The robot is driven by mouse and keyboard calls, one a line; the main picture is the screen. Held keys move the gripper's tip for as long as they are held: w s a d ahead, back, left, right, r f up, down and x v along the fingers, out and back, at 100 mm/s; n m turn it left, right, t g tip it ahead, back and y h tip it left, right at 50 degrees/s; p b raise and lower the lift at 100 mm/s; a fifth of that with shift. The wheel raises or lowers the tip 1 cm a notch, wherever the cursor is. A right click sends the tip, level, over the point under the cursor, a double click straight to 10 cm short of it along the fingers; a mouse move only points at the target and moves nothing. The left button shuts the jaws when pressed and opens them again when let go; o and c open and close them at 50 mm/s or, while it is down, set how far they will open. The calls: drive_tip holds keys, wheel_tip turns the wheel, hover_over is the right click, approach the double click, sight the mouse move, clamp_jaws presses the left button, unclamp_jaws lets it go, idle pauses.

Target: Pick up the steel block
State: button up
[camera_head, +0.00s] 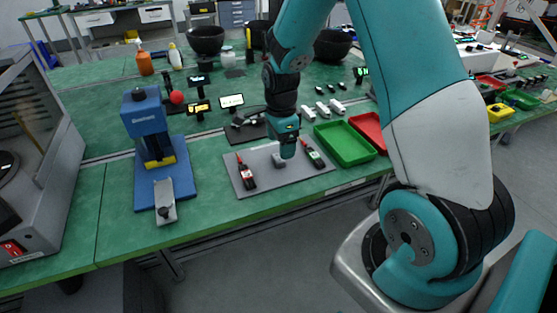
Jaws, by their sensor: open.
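A small grey block (278,161), which looks like the steel block, lies on the grey mat (278,183) near the front of the green bench. My gripper (287,152) points down over the mat, at the block's right side in the picture. Its jaws are open, but the fingertips are small here and partly overlap the block's outline. I cannot tell whether they touch the block or hang above it.
Red-and-black handheld devices (246,172) and (313,153) lie left and right of the block. A green tray (344,160) and a red tray (367,123) stand to the right. A blue press-like machine (147,125) stands left. The mat's front is clear.

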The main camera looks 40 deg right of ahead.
sight(279, 161)
drive_tip(key=f, duration=0.5)
drive_tip(key=shift+w+p, duration=0.2)
drive_tip(key=shift+p, duration=0.1)
drive_tip(key=c, duration=1.1)
